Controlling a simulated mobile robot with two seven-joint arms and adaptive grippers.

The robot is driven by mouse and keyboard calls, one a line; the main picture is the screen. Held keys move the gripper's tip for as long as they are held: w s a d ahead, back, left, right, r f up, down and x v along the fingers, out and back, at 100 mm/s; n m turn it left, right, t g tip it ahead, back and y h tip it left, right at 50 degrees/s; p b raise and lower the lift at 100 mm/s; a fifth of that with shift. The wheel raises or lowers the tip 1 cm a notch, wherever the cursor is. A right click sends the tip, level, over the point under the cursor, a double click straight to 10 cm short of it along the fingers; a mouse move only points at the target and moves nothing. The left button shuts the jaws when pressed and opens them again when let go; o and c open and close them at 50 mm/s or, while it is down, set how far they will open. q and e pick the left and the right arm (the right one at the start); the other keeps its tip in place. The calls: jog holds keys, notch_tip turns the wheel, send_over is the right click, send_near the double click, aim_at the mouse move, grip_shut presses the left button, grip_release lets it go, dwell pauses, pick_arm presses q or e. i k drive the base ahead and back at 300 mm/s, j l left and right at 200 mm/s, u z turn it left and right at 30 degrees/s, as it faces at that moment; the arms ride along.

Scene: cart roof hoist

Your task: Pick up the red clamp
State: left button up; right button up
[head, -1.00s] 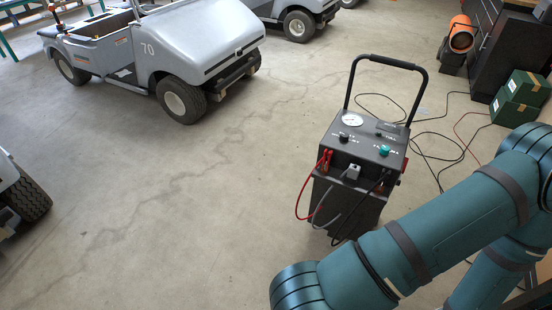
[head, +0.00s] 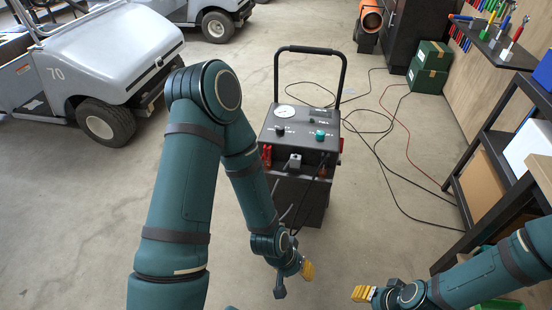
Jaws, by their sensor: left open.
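The red clamp (head: 267,154) sits at the front left edge of the dark wheeled charger cart (head: 297,150), just below its sloped top panel. My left arm partly hides the cart's lower left side. My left gripper (head: 293,279) is open and empty, pointing down in front of the cart. It is lower in the picture than the clamp and apart from it. My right gripper (head: 362,293), with yellow fingertips, is at the bottom right of centre, well away from the clamp. Its jaw gap does not show clearly.
Black and red cables (head: 385,150) lie on the floor right of the cart. A shelf rack (head: 483,140) stands at the right, with green boxes (head: 430,66) behind. A grey vehicle (head: 100,55) stands at the left. The concrete floor between vehicle and cart is clear.

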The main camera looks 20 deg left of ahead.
aim_at(267, 160)
jog(key=u, duration=0.9)
